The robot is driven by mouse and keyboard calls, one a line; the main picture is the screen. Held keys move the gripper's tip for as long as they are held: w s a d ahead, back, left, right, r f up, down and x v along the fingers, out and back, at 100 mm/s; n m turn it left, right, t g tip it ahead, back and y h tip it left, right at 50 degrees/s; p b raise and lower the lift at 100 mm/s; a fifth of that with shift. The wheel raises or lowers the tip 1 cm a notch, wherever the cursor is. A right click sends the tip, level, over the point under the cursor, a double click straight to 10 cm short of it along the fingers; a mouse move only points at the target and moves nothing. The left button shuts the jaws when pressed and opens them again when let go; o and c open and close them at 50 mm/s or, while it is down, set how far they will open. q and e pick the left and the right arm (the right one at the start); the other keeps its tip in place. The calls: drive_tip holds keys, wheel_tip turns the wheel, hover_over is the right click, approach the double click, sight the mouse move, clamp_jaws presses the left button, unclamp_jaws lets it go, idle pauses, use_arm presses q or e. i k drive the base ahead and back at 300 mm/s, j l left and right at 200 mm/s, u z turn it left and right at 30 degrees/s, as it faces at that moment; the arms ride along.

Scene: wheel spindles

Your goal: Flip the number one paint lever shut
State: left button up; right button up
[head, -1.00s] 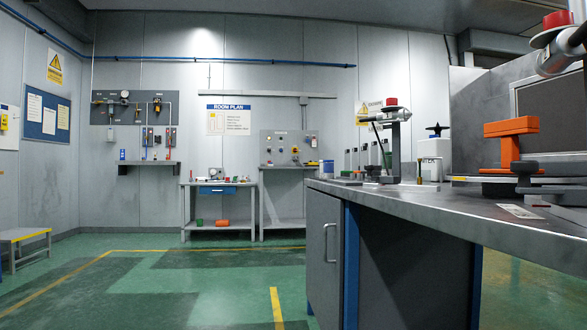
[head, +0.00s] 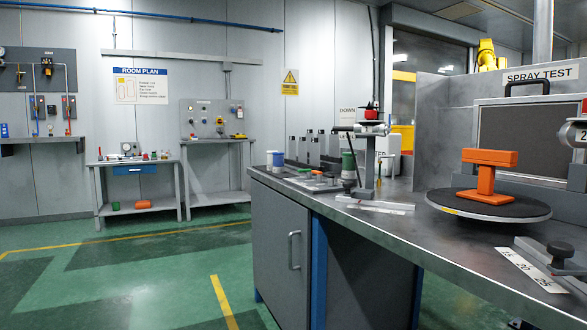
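No part labelled as the number one paint lever can be read. A grey wall panel (head: 38,68) at the far left carries gauges and small fittings. Below it are two small valve units with handles, the right one (head: 68,107) showing red; their lever positions are too small to tell. On the near bench, a stand (head: 367,155) carries a device with a red top (head: 371,113). A similar device marked "2" (head: 575,133) is cut off at the right edge. Neither of my grippers is in the head view.
The grey bench (head: 400,240) fills the right side. An orange block piece (head: 487,175) stands on a round turntable (head: 450,205). Two small tables (head: 140,170) (head: 222,145) stand at the back wall. Green floor (head: 120,285) is open at left.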

sight(319, 174)
drive_tip(key=i+j+u, duration=0.15)
drive_tip(key=i+j, duration=0.85)
drive_tip(key=i, duration=0.15)
